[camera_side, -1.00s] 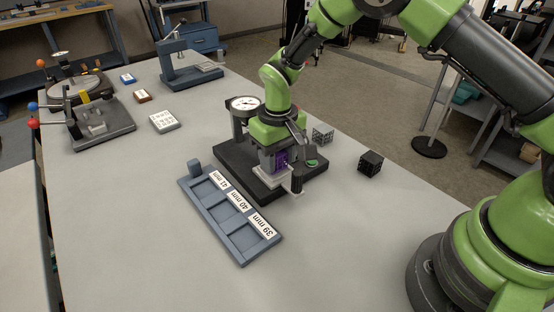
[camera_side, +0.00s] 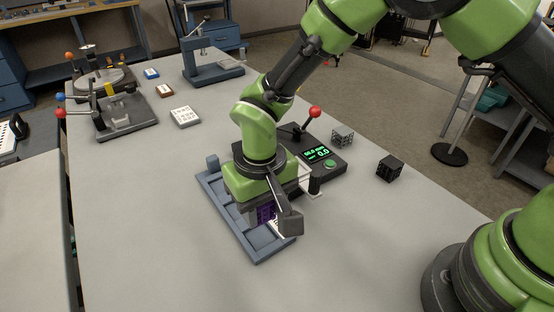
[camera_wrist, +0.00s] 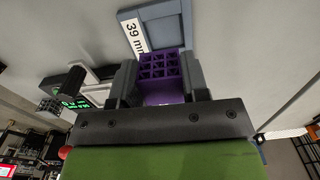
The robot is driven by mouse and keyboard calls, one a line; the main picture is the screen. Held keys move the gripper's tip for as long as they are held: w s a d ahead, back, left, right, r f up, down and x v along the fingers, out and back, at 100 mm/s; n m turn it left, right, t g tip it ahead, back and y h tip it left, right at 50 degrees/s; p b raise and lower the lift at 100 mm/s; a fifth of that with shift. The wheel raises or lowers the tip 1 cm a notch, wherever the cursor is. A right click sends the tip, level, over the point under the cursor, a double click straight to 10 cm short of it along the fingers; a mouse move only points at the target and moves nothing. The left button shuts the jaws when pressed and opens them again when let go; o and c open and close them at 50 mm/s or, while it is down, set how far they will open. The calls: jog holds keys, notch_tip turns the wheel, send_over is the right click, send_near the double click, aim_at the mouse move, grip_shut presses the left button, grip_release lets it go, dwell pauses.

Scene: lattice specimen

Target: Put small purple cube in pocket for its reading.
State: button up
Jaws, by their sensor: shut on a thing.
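The small purple lattice cube (camera_side: 266,213) is held between the fingers of my gripper (camera_wrist: 158,82), which is shut on it. The cube's open lattice face shows in the wrist view (camera_wrist: 160,66). In the side view, my gripper and the cube are over the near part of the blue-grey pocket tray (camera_side: 240,243). The wrist view shows a pocket of the tray (camera_wrist: 168,30) with the label "39 mm" (camera_wrist: 134,36) just beyond the cube. My gripper hides the other labels. The gauge (camera_side: 330,175) stands behind, with a lit green display (camera_side: 318,153) whose digits are hard to read.
A red-knobbed lever (camera_side: 315,112) rises at the gauge. A grey lattice cube (camera_side: 342,137) and a black lattice cube (camera_side: 390,168) lie to its right. Fixtures and small blocks stand at the back left. The table left of the tray is clear.

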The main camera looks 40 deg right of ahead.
aim_at(263, 223)
jog(key=shift+s+a+f, duration=0.35)
jog(key=shift+f, duration=2.25)
jog(key=o, duration=1.5)
jog(key=shift+r, duration=0.1)
jog(key=shift+r, duration=2.45)
notch_tip(263, 223, up, 10)
jog(key=shift+f, duration=0.1)
